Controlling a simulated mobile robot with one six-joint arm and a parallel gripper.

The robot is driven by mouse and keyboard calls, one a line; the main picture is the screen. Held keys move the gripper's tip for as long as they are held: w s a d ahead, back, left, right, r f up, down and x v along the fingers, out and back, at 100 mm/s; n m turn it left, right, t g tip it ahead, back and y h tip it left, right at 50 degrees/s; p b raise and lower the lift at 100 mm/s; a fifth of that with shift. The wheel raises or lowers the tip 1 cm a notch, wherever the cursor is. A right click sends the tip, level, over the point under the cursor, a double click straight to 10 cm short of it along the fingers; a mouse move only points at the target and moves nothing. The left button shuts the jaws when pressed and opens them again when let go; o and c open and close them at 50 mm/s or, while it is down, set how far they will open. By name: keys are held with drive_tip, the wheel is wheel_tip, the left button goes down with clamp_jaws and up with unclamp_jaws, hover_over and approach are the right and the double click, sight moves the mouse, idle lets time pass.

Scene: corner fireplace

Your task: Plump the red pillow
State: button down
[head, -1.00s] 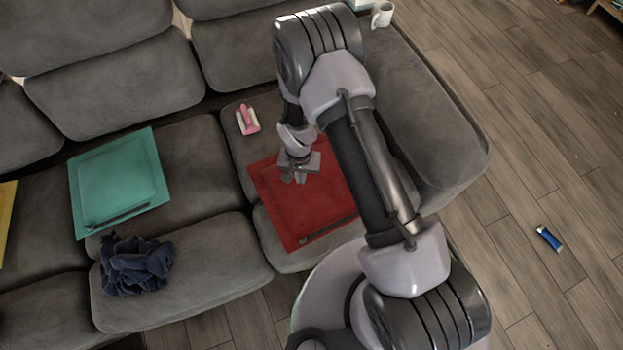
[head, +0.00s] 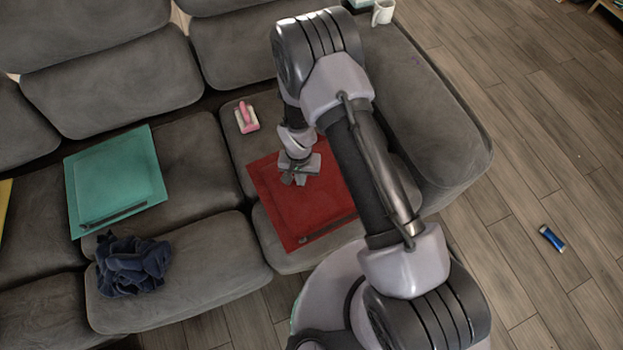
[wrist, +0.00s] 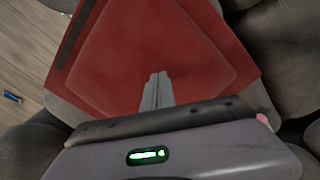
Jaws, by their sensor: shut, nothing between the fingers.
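The red pillow (head: 301,208) lies flat on the grey sofa seat, with a dark strip along its front edge. It fills the upper middle of the wrist view (wrist: 150,48). My gripper (head: 292,180) is over the pillow's back part, pointing down. In the wrist view my gripper's fingers (wrist: 157,80) are together with nothing between them, in front of the red cloth. I cannot tell whether the fingertips touch the pillow. My arm hides the pillow's right part in the head view.
A teal pillow (head: 118,180) lies on the seat to the left, with a crumpled dark blue cloth (head: 133,264) in front. A pink-and-white brush (head: 246,117) lies behind the red pillow. A white mug (head: 382,13) stands on the armrest. A blue can (head: 551,239) lies on the floor.

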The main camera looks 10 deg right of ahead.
sight(312, 179)
drive_tip(key=shift+d, duration=0.1)
drive_tip(key=d+r+p, duration=0.1)
drive_tip(key=w+d+r, duration=0.1)
drive_tip(key=d, duration=0.1)
drive_tip(key=shift+w+d+r+p, duration=0.15)
drive_tip(key=shift+w+r+p, duration=0.05)
drive_tip(key=shift+r+p, duration=0.2)
drive_tip(key=shift+f, duration=0.15)
drive_tip(key=shift+f+b, duration=1.25)
drive_tip(key=shift+f, duration=0.15)
drive_tip(key=shift+r, duration=0.15)
drive_tip(key=d+r+p, duration=0.1)
drive_tip(key=w+d+r, duration=0.1)
drive_tip(key=d, duration=0.1)
drive_tip(key=shift+w+d+r+p, duration=0.15)
drive_tip(key=shift+r+p, duration=0.2)
drive_tip(key=shift+p, duration=0.05)
